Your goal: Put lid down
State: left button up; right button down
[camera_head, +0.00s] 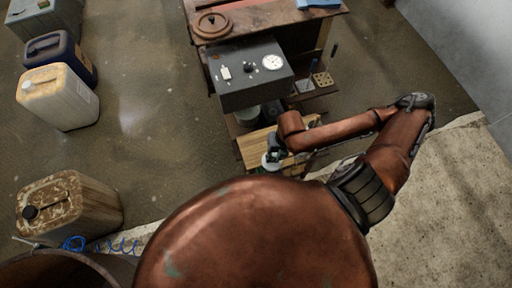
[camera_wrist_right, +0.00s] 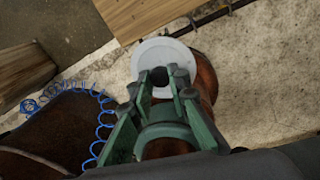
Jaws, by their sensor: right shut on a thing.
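A pale grey-white round lid (camera_wrist_right: 164,52) with a dark knob is in my right gripper (camera_wrist_right: 169,78). The green fingers close around the knob, and the disc extends beyond the fingertips. In the head view, my right gripper (camera_head: 275,152) is low over the near end of a light wooden board, and a small pale part of the lid (camera_head: 266,163) shows beside it. I cannot tell whether the lid touches the board. My left gripper is not in view.
The control box (camera_head: 262,82) with a dial stands just beyond the wooden board (camera_head: 254,146). A brown round lid-like piece (camera_head: 212,25) lies on the bench behind. Several jerrycans (camera_head: 60,97) stand on the floor at left. A blue coiled cord (camera_wrist_right: 100,120) lies nearby.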

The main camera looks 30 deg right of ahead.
jog(key=w+f+b, duration=0.2)
jog(key=w, duration=0.1)
jog(key=w+f+b, duration=0.3)
jog(key=w, duration=0.1)
jog(key=w+f+b, duration=0.3)
jog(key=w, duration=0.1)
jog(key=shift+w+d, duration=0.1)
jog(key=shift+w, duration=0.05)
jog(key=shift+w+f, duration=0.55)
jog(key=shift+f, duration=0.05)
jog(key=f, duration=0.1)
jog(key=f+b, duration=0.1)
jog(key=f, duration=0.1)
jog(key=shift+w+f+b, duration=0.2)
jog(key=shift+f+b, duration=0.1)
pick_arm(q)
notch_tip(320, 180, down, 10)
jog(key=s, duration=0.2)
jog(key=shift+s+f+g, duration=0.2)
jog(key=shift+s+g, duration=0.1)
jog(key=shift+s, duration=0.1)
pick_arm(e)
jog(key=shift+r, duration=0.1)
jog(key=c, duration=1.8)
grip_release()
jog(key=shift+c, duration=0.2)
